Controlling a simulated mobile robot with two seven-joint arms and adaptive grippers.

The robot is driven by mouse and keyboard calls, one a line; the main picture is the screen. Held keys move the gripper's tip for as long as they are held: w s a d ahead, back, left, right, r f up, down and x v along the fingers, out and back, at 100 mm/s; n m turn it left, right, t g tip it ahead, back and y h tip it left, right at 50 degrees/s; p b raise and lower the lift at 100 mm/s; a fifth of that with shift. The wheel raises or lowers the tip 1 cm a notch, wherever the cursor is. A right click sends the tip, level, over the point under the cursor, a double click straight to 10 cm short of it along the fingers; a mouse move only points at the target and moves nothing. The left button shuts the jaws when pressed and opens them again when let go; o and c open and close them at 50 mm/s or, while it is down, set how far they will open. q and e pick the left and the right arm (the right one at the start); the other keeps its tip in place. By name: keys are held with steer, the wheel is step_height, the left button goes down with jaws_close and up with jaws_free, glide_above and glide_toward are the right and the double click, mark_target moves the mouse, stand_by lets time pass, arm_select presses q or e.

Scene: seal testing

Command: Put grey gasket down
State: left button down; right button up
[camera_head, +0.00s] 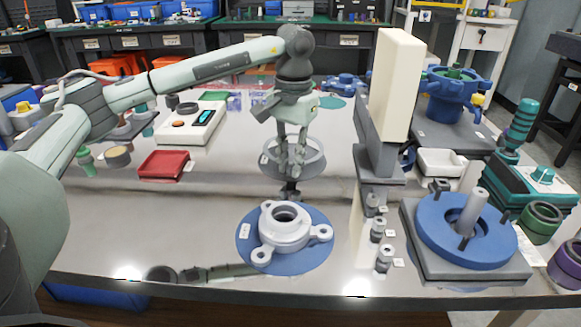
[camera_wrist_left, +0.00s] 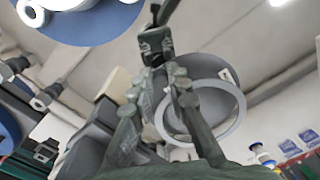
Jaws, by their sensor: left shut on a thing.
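The grey gasket (camera_head: 318,160) is a thin, light grey ring around the fingers of my left gripper (camera_head: 290,185). My left gripper is shut on the gasket, over the middle of the table, pointing down. In the left wrist view the ring (camera_wrist_left: 240,115) overlaps a darker grey round mat (camera_wrist_left: 175,120) beside the fingers (camera_wrist_left: 155,50). The same mat, with a white label, shows behind the ring in the head view (camera_head: 267,167). The exact contact between fingers and ring, and the ring's height above the table, are hard to tell. My right gripper is out of view.
A light grey flange housing (camera_head: 284,232) sits on a blue round mat (camera_head: 246,255) in front. A cream-topped press column (camera_head: 396,85) stands close to the right. A blue ring fixture (camera_head: 440,232) is at the front right. A red tray (camera_head: 163,165) lies left; bare table separates it from the mats.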

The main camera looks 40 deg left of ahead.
arm_select(q)
steer(key=shift+f, duration=0.85)
steer(key=shift+f, duration=0.1)
steer(key=c, duration=1.5)
jaws_free()
steer(key=shift+o, duration=0.2)
